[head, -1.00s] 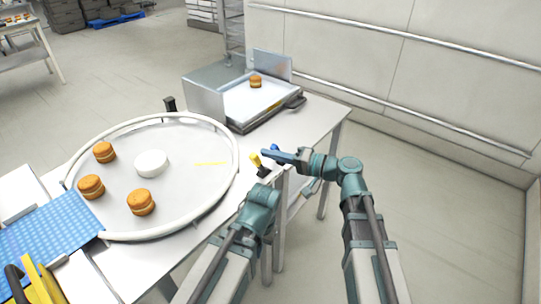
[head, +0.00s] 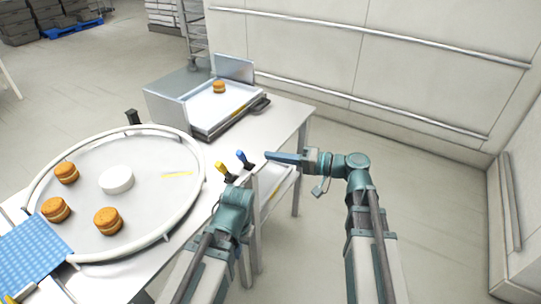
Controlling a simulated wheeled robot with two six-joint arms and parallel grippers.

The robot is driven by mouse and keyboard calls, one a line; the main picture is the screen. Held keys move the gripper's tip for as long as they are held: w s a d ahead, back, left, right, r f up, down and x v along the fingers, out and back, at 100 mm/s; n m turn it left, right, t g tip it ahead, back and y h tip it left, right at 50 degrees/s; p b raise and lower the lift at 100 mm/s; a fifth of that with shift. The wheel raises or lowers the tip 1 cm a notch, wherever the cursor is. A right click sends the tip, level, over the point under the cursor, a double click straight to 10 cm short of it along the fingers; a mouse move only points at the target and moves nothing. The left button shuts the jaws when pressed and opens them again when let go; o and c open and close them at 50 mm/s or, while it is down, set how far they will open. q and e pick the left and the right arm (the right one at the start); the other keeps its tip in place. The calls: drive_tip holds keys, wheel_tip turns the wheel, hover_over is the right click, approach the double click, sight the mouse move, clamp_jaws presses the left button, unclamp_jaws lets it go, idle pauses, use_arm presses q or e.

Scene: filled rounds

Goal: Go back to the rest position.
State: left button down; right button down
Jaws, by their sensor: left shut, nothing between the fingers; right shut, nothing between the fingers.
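My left gripper (head: 234,186) is the lower one, at the table's right edge, pointing away from me and shut, with its fingertips hard to make out. My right gripper (head: 282,156) is to its upper right, pointing left beside the table, shut and empty. Both forearms reach up from the bottom of the picture.
The white table (head: 150,272) carries a round tray (head: 150,150) with several filled rounds and a white disc (head: 116,180). A metal press (head: 185,100) holds another round (head: 219,87). Yellow (head: 220,168) and blue (head: 241,156) levers stand near my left gripper. Floor to the right is clear.

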idle(0.3)
drive_tip(key=s+a+f+n+g+h+p, duration=0.3)
drive_tip(key=s+a+f+g+h+p, duration=0.3)
drive_tip(key=s+f, duration=0.35)
drive_tip(key=s+d+f+n+h+p, duration=0.1)
drive_tip(key=s+d+h+p, duration=0.2)
drive_tip(key=h, duration=0.8)
drive_tip(key=shift+s+d+n+g, duration=0.35)
drive_tip(key=shift+s+d, duration=1.05)
drive_tip(key=shift+s, duration=0.7)
